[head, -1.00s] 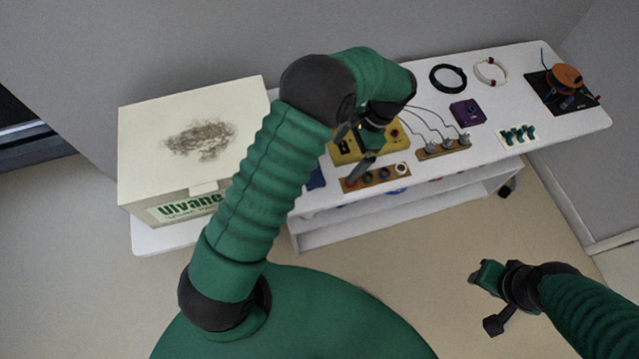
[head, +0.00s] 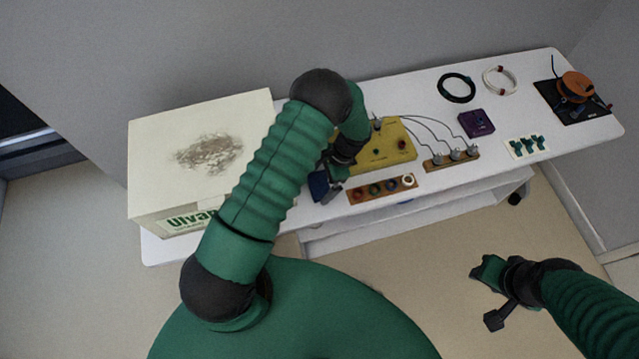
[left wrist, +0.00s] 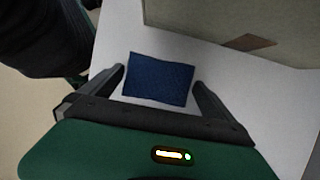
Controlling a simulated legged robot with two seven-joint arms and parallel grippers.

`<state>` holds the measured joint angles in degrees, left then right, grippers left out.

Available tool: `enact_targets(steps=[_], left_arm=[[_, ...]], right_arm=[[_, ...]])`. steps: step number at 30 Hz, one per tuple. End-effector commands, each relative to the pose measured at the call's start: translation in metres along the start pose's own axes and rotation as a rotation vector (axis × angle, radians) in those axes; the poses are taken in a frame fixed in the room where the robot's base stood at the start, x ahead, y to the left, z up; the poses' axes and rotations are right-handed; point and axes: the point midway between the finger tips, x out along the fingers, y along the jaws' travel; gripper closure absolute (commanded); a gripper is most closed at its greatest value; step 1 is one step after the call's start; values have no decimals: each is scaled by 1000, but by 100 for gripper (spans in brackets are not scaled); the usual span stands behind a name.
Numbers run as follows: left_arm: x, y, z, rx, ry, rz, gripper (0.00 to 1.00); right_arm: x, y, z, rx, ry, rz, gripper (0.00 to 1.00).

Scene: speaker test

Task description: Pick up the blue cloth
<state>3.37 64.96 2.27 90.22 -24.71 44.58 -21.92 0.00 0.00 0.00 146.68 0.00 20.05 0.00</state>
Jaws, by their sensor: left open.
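The blue cloth (left wrist: 159,79) lies flat on the white table and shows whole in the left wrist view, as a dark blue rectangle. In the head view the cloth (head: 318,186) is partly hidden by my left arm and gripper. My left gripper (head: 333,180) is open above the table at the cloth. In the left wrist view the fingers of my left gripper (left wrist: 162,82) stand on either side of the cloth; I cannot tell the height gap. My right gripper (head: 487,295) is open and empty over the floor, away from the table.
A large cream box (head: 160,170) stands left of the cloth. A yellow panel (head: 390,145) and a wooden strip with colored rings (head: 365,192) lie to its right. Farther right are a purple box (head: 475,123), cable coils and an orange reel (head: 574,86). The white table (head: 430,110) has bare patches.

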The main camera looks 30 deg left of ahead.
Motion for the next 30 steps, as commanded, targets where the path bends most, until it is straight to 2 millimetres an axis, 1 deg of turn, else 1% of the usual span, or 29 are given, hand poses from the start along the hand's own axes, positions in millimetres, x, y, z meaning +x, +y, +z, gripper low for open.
enact_targets(steps=[2,3,12,14,23,26,30], left_arm=[[0,0,0,-1,0,0,0],[0,0,0,-1,0,-1,3],[-1,0,0,-1,0,0,42],[-1,0,0,-1,0,0,48],[-4,0,1,-1,1,-1,48],[-11,0,4,-2,1,-1,48],[-26,0,10,-3,2,-2,48]], right_arm=[[0,0,0,0,0,0,64],[0,0,0,0,0,0,64],[0,0,0,0,0,0,64],[0,0,0,0,0,0,64],[1,0,0,0,0,0,64],[2,0,1,0,0,0,64],[5,0,1,0,0,0,64]])
